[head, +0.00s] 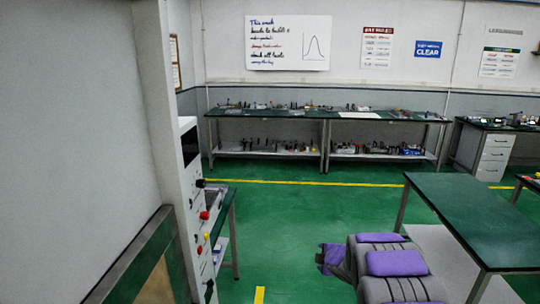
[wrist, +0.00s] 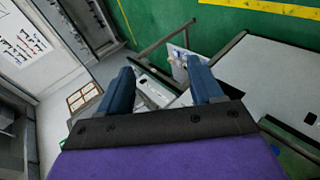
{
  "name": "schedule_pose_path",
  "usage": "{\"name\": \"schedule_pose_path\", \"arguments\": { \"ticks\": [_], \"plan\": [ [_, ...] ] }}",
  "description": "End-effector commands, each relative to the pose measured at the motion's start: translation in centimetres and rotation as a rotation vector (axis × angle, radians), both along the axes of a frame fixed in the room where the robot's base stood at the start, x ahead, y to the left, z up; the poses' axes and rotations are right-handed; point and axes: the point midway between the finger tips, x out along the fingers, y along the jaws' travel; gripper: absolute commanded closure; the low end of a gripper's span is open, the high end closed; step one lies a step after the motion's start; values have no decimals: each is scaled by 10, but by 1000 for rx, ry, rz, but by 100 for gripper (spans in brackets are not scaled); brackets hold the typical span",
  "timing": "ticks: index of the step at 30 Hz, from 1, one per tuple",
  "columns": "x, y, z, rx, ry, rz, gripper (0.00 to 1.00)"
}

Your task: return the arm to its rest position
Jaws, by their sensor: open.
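My gripper (wrist: 160,85) shows in the wrist view as two blue fingers standing wide apart, with nothing between them. Behind the fingers, out of contact, are a table frame and pale panels seen at a tilt. In the head view my arm (head: 392,268), grey with purple pads, reaches in from the bottom right of centre. A purple and grey part of it (head: 333,257) shows low, over the green floor. The fingers cannot be made out in the head view.
A white panel with red and yellow buttons (head: 203,230) stands at the left, by a large pale wall. A green-topped table (head: 470,215) is close on the right. Long benches (head: 270,115) line the back wall. Green floor between is clear.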

Motion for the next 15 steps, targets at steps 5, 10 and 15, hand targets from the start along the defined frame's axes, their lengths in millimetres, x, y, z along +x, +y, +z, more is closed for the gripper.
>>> {"name": "schedule_pose_path", "arguments": {
  "ticks": [5,10,15],
  "plan": [
    [-42,-33,44,30,65,-252,34],
    [-98,-55,73,85,142,-488,34],
    [-168,-64,91,156,237,-712,34]
  ]
}}
